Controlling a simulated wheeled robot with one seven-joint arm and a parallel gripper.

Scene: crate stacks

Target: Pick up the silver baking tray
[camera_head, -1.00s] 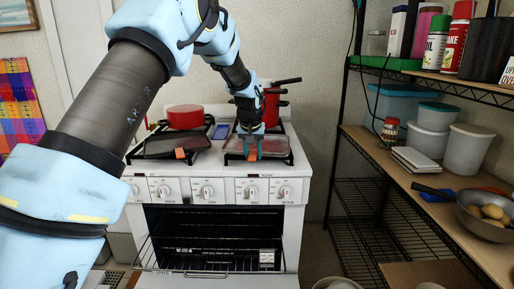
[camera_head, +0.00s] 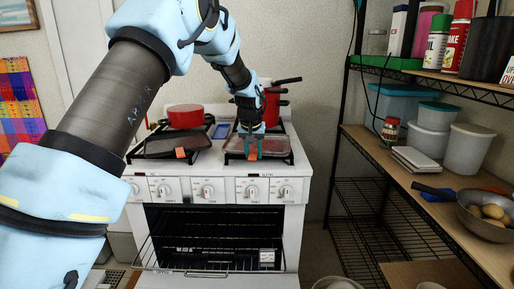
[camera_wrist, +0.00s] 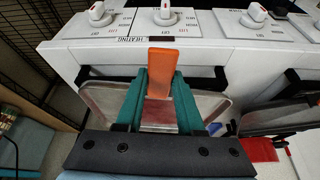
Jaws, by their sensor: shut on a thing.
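The silver baking tray (camera_head: 275,147) is at the front right of the stove top, over the burner grate. In the wrist view its rim and inside (camera_wrist: 212,104) show on both sides of my fingers. An orange tab (camera_wrist: 160,72) is at the tray's front edge. My gripper (camera_head: 252,149) comes down from above at that edge. In the wrist view its two teal fingers (camera_wrist: 163,86) are closed around the orange tab, one on each side. I cannot tell whether the tray is clear of the grate.
A darker tray (camera_head: 175,145) with its own orange tab sits on the left burner. A red pot (camera_head: 186,116) and stacked red pots (camera_head: 273,108) stand behind. The oven door (camera_head: 215,280) is open below. A loaded shelf rack (camera_head: 400,170) stands on the right.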

